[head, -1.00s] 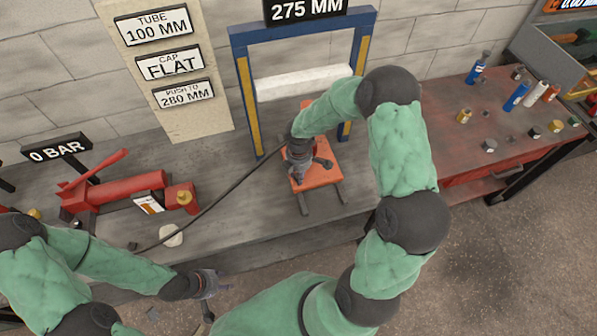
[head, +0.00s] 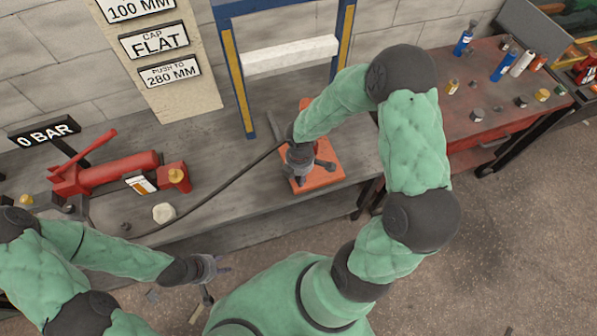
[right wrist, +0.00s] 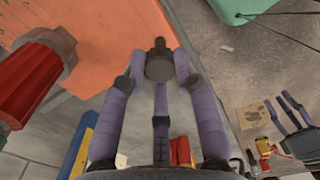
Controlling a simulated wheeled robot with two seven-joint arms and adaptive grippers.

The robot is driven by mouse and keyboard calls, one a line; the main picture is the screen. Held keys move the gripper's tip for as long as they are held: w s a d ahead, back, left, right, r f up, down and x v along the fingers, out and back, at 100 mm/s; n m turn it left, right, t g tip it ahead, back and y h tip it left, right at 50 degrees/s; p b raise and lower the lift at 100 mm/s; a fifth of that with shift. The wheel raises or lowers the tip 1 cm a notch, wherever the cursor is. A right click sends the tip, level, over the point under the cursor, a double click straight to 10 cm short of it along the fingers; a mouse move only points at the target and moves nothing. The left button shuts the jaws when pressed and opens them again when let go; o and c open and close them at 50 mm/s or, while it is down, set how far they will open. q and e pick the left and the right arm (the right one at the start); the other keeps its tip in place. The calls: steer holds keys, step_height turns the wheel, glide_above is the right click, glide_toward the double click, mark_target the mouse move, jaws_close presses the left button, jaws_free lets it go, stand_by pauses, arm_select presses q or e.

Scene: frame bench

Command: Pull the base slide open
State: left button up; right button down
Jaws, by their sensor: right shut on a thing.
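The base slide is an orange plate (head: 325,182) in front of the blue and yellow frame (head: 239,80), out near the bench's front edge. It also fills the upper left of the right wrist view (right wrist: 95,35). My right gripper (head: 308,172) is over the plate and covers part of it. In the right wrist view its fingers (right wrist: 158,75) close around a dark knob (right wrist: 158,62) at the plate's edge. How the knob joins the slide is hidden. My left gripper (head: 212,268) hangs low in front of the bench, apart from everything; its finger opening is unclear.
A red hydraulic pump (head: 110,172) stands on the bench at left, with a black hose (head: 215,192) running towards the frame. A pale piece (head: 164,212) lies near the bench edge. A red table (head: 475,120) with bottles and small parts is at right. The floor in front is mostly clear.

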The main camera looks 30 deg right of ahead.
steer(key=c, duration=0.9)
jaws_free()
steer(key=shift+c, duration=0.2)
steer(key=shift+r, duration=0.1)
steer(key=shift+r, duration=0.25)
step_height(320, 180, up, 11)
steer(key=shift+r, duration=0.1)
